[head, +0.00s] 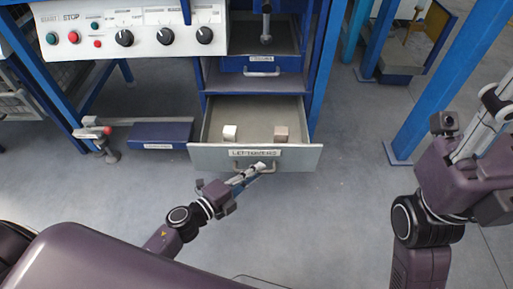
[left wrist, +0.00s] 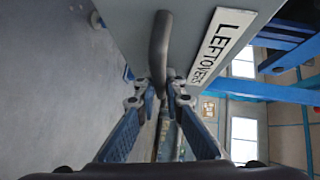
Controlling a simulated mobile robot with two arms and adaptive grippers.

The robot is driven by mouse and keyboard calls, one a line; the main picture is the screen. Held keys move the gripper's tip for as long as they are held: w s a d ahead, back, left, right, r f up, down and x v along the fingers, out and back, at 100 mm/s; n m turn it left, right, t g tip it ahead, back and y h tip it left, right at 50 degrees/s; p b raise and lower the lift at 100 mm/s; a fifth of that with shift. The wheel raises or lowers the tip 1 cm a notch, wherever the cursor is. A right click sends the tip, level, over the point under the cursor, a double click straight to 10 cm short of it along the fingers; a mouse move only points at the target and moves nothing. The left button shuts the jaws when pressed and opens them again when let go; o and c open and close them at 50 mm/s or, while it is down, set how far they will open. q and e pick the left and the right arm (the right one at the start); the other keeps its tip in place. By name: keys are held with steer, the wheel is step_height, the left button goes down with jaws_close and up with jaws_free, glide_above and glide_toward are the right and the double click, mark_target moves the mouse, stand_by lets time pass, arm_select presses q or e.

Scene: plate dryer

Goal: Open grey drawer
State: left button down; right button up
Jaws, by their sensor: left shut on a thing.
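The grey drawer (head: 215,158) is pulled out from the blue frame, and its inside shows from above. Its front carries a "LEFTOVERS" label, which also shows in the left wrist view (left wrist: 222,42), and a bar handle (left wrist: 160,50). My left gripper (head: 262,167) is at the handle in the head view. In the left wrist view its two fingers (left wrist: 162,88) are shut on the handle from both sides.
A blue drawer (head: 262,66) with a metal handle is above the grey one. A control panel (head: 130,32) with knobs is at the upper left. A blue box (head: 160,135) is left of the drawer, and a blue post (head: 425,95) stands at the right. The floor in front is clear.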

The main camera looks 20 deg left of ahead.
arm_select(q)
steer(key=s+d, duration=0.1)
steer(key=s, duration=0.5)
steer(key=shift+s+d, duration=0.35)
steer(key=shift+d, duration=0.05)
steer(key=c, duration=2)
jaws_free()
steer(key=shift+s, duration=0.1)
steer(key=v, duration=1.2)
